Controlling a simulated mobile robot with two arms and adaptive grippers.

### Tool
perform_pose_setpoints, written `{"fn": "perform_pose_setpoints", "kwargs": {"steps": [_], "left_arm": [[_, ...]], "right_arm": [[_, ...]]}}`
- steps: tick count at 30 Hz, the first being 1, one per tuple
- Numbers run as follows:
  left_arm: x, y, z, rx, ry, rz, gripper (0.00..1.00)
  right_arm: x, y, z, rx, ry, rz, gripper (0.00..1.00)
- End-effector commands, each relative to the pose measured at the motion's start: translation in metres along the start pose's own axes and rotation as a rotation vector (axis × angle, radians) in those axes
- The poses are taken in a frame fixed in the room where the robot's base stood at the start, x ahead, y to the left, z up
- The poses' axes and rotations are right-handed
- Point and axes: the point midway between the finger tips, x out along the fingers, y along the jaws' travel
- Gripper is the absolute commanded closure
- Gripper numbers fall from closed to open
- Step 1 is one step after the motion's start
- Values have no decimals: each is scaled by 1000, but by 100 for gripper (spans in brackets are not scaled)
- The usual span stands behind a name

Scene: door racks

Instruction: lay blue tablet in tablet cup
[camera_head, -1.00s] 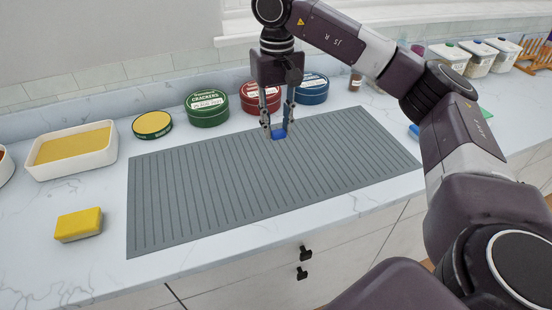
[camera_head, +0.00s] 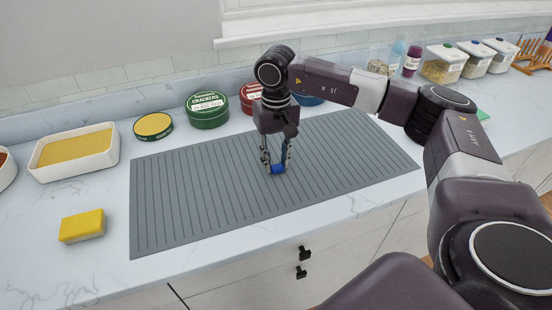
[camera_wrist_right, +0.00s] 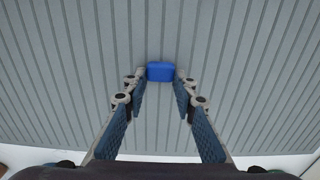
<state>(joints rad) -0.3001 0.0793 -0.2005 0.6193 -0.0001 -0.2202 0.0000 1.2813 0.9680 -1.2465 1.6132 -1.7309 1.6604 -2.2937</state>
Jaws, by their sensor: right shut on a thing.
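My right gripper (camera_head: 276,170) is shut on the small blue tablet (camera_head: 279,169), over the middle of the grey ribbed mat (camera_head: 200,185). The tablet also shows in the right wrist view (camera_wrist_right: 160,71), between the fingertips of the right gripper (camera_wrist_right: 160,78), with the mat's ribs behind it. I cannot tell whether the tablet touches the mat or hangs just above it. I cannot make out a tablet cup in these frames. My left gripper is not in view.
A yellow sponge (camera_head: 82,226), a white tub (camera_head: 74,153) and a yellow-topped tin (camera_head: 153,127) stand left of the mat. Behind it are a green tin (camera_head: 207,110), a red tin (camera_head: 250,98) and a partly hidden blue tin (camera_head: 309,100). Lidded containers (camera_head: 443,63) stand back right.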

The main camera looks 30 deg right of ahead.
Motion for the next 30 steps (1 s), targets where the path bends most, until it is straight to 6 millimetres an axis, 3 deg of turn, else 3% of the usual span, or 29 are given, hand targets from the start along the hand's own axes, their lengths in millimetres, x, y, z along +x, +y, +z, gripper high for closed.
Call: {"fn": "perform_pose_setpoints", "kwargs": {"steps": [3, 4, 8, 20, 23, 30], "left_arm": [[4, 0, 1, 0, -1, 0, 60], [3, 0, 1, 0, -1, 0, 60], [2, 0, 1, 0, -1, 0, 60], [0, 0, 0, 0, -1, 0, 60], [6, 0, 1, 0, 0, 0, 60], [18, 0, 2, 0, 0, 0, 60]], "right_arm": [[4, 0, 0, 0, 0, 0, 87], [3, 0, 0, 0, 0, 0, 73], [2, 0, 0, 0, 0, 0, 58], [-4, -1, -1, 0, 2, -1, 57], [-18, -1, -1, 0, 4, -3, 57], [-70, -1, -1, -1, 5, -3, 57]]}}
